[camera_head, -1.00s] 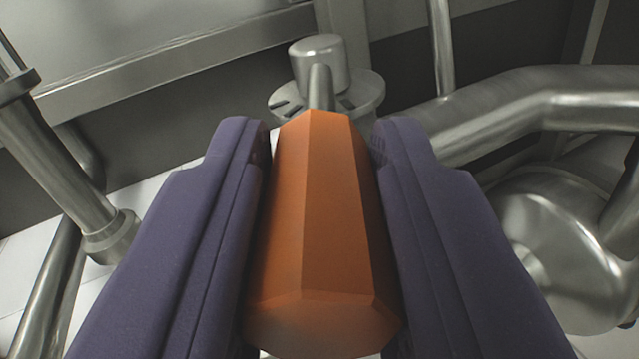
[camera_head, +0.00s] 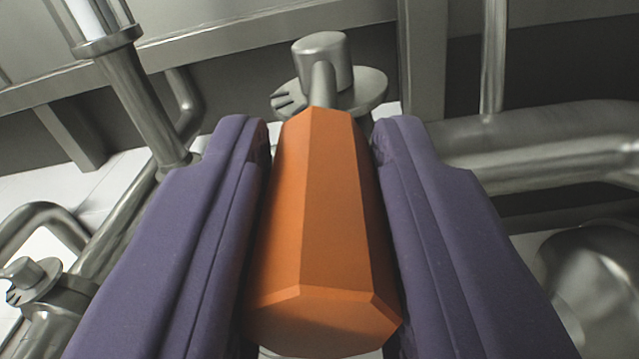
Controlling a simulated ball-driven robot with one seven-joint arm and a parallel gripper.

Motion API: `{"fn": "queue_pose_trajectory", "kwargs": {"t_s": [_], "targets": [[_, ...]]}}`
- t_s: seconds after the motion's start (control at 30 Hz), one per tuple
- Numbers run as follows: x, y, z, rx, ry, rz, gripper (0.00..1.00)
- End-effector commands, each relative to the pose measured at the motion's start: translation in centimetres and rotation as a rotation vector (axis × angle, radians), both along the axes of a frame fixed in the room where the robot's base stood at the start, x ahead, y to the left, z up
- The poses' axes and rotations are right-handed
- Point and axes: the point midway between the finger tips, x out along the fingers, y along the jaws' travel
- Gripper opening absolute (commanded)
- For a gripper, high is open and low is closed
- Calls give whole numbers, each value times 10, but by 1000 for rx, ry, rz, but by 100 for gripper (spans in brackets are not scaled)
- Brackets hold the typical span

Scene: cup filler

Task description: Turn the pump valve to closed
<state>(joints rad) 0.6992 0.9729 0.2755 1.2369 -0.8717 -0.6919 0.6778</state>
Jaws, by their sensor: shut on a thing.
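The pump valve has an orange faceted handle (camera_head: 322,220) in the middle of the view. A metal stem joins it to a steel hub (camera_head: 321,60) with a notched round plate (camera_head: 360,90) under it. My gripper (camera_head: 322,150) has purple fingers on the left and right of the handle and is shut on it. The handle points from the hub towards the camera. The pipe under the plate is mostly hidden by the handle and fingers.
A steel pipe (camera_head: 140,95) stands close on the left. A smaller valve fitting (camera_head: 32,280) is at lower left. A thick pipe (camera_head: 550,150) and a rounded steel housing (camera_head: 590,285) lie on the right. A metal frame rail (camera_head: 230,38) crosses behind.

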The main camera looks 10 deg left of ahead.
Motion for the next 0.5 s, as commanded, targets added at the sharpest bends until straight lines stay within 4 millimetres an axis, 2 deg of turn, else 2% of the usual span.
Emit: {"fn": "queue_pose_trajectory", "kwargs": {"t_s": [0.2, 0.23, 0.3, 0.33, 0.5], "targets": [[0, -1, 1, -2, -3, -1, 0], [0, -1, 1, -2, -3, -1, 34], [0, -1, 1, -2, -3, -2, 50], [0, -1, 1, -2, -3, -2, 54], [0, 0, 0, -2, -2, -1, 54]]}}
